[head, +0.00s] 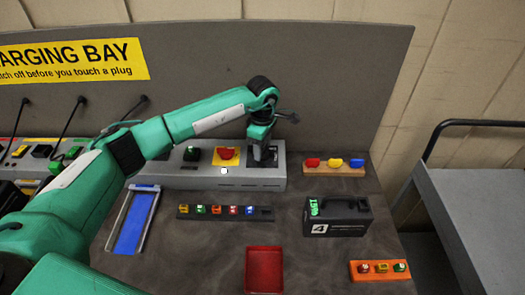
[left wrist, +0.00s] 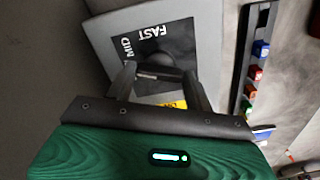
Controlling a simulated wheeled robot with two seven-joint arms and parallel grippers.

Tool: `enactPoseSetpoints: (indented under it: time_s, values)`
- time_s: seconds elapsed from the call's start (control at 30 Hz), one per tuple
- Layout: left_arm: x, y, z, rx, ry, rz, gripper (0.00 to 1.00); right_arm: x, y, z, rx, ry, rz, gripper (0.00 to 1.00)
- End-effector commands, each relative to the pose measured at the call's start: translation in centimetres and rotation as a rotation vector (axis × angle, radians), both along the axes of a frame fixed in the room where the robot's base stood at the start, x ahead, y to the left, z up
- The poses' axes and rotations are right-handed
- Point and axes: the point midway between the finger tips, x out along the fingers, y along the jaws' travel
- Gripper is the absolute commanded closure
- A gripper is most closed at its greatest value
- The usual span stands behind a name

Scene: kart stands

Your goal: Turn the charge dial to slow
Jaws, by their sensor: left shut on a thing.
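The charge dial is a dark round knob (left wrist: 160,62) on a black plate (left wrist: 180,38) set in a grey console (head: 245,183). White words FAST and MID show on the plate in the left wrist view; the word SLOW does not show. My left gripper (head: 262,148) reaches down onto the right end of the console, and in the left wrist view its two fingers (left wrist: 160,82) are shut on the dial, one on each side. The gripper mostly hides the dial in the head view. Which word the dial points to cannot be told. My right gripper is not in view.
Left of the dial is a red switch (head: 226,154) on a yellow plate. In front lie a rail of coloured pieces (head: 267,214), a red tray (head: 249,270), a black battery case (head: 345,226) and a blue-bottomed tray (head: 130,222). A grey panel (head: 330,60) stands behind.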

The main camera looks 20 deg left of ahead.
Motion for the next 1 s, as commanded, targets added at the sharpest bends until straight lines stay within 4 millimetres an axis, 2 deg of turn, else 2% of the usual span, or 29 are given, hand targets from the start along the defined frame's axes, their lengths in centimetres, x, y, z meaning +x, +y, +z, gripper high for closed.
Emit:
enactPoseSetpoints:
  time_s: [0.03, 0.1, 0.5, 1.0]
  values:
    - [0.1, 0.1, -0.3, 0.002, -0.003, 0.038, 0.7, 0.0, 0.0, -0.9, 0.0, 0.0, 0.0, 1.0]
    - [0.1, 0.1, -0.3, 0.001, -0.003, 0.097, 0.7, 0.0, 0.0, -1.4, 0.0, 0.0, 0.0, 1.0]
    - [0.0, 0.1, -0.1, 0.001, -0.002, 0.35, 0.7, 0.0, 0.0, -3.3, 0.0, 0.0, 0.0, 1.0]
    - [0.1, 0.1, 0.1, 0.001, -0.002, 0.428, 0.7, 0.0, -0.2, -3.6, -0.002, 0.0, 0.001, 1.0]
